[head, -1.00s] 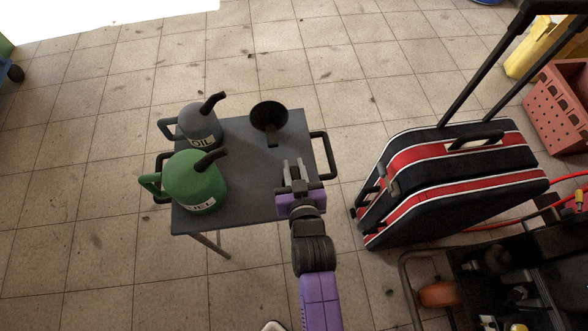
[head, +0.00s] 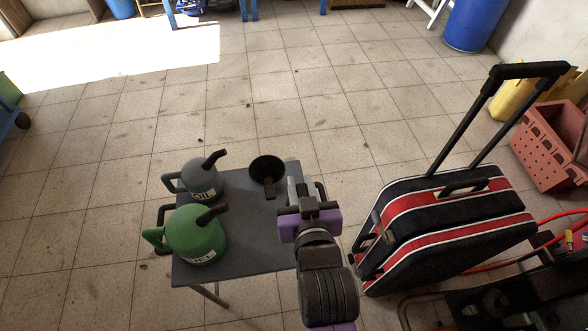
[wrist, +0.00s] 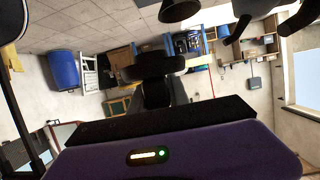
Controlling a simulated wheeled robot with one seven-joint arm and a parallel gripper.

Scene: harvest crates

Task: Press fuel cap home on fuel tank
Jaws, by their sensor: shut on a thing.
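My gripper (head: 299,188) is over the right side of the small grey table in the head view. In the wrist view its fingers (wrist: 156,96) are shut on a dark thing with a broad rounded top (wrist: 153,68), likely the fuel cap. In the head view the held thing cannot be made out. A dark machine (head: 490,302) with a tube frame is cut off at the lower right. Whether its top is the fuel tank cannot be told.
The table (head: 235,255) holds a green fuel can (head: 192,236), a grey oil can (head: 200,178) and a black funnel (head: 267,170). A black and red suitcase (head: 445,235) with a raised handle stands to the right. A red crate (head: 548,150) is beyond it. Floor behind the table is clear.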

